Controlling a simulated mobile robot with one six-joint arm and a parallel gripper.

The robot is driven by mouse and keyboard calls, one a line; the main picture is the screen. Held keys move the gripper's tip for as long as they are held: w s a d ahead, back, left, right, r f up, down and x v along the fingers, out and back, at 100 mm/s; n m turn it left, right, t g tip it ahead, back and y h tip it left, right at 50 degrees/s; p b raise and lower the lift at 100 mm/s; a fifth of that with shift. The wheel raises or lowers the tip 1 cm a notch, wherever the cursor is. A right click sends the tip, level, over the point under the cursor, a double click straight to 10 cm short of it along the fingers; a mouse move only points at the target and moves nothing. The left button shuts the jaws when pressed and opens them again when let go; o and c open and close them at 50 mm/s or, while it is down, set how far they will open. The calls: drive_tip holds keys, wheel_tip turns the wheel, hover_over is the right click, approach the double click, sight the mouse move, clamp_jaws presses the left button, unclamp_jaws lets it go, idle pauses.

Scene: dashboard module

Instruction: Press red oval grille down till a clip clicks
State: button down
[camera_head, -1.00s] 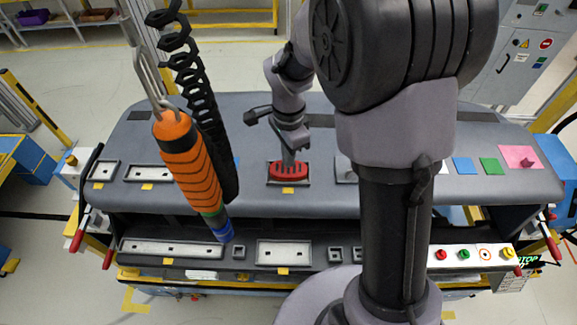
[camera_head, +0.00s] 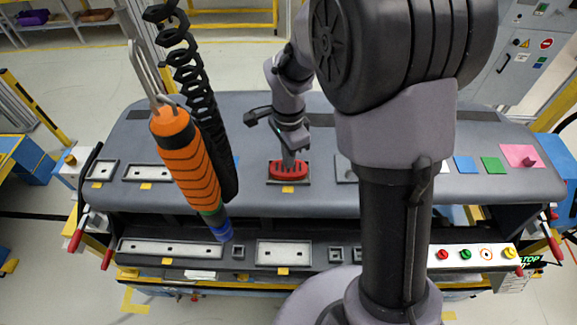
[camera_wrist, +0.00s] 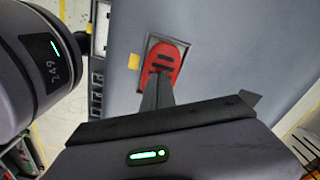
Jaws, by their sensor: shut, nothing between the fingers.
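The red oval grille (camera_head: 289,171) sits in a rectangular grey recess (camera_head: 273,182) on the top of the grey dashboard. It also shows in the wrist view (camera_wrist: 163,60), with dark slots across it. My gripper (camera_head: 288,161) is shut and empty. It points down at the grille, with its tips at or just over the grille's upper surface; I cannot tell whether they touch. In the wrist view the fingers (camera_wrist: 157,92) cover the near part of the grille. The clips under the grille are hidden.
An orange tool (camera_head: 187,160) hangs on a coiled black cable left of the grille. Other recesses, such as the long one (camera_head: 148,173), lie along the dashboard (camera_head: 310,205). A pink block (camera_head: 521,156) and coloured squares lie at the right. A button panel (camera_head: 474,254) is at the front right.

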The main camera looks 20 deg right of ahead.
drive_tip(key=shift+s+f+b, duration=0.1)
drive_tip(key=shift+f+b, duration=0.75)
drive_tip(key=shift+b, duration=0.1)
idle(2.1)
idle(0.7)
wheel_tip(320, 180, up, 8)
drive_tip(key=p, duration=0.5)
drive_tip(key=shift+p, duration=0.35)
